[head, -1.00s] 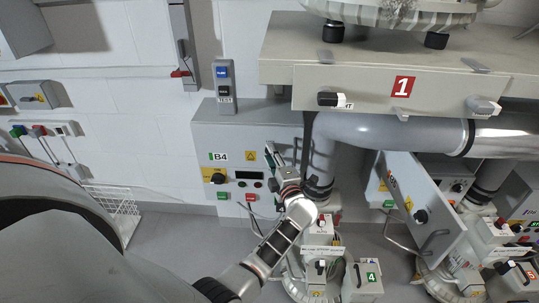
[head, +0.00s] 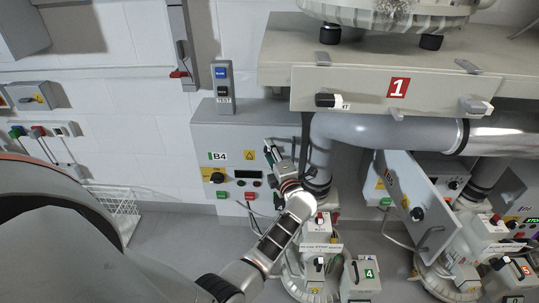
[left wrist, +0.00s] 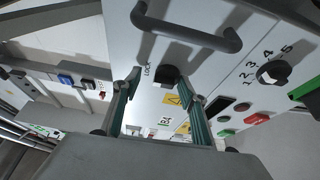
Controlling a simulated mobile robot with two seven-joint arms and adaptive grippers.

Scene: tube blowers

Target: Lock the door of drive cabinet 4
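The grey drive cabinet B4 (head: 215,135) stands against the wall in the head view, with a yellow warning sign on its front. My left gripper (head: 271,158) is in front of the right part of its door. In the left wrist view the cabinet door (left wrist: 145,112) fills the middle, with a black lock knob (left wrist: 168,75) beside the word LOCK. My left gripper (left wrist: 164,90) has its two green fingers apart, with the knob showing in the gap between their tips. I cannot tell whether they touch it. My right gripper is not in view.
A grey door handle (left wrist: 188,32) is close to the fingers. A numbered selector knob (left wrist: 272,72) and coloured buttons are on the right. A grey pipe (head: 385,132) runs beside the arm in the head view. Another cabinet door (head: 412,200) stands open on the right.

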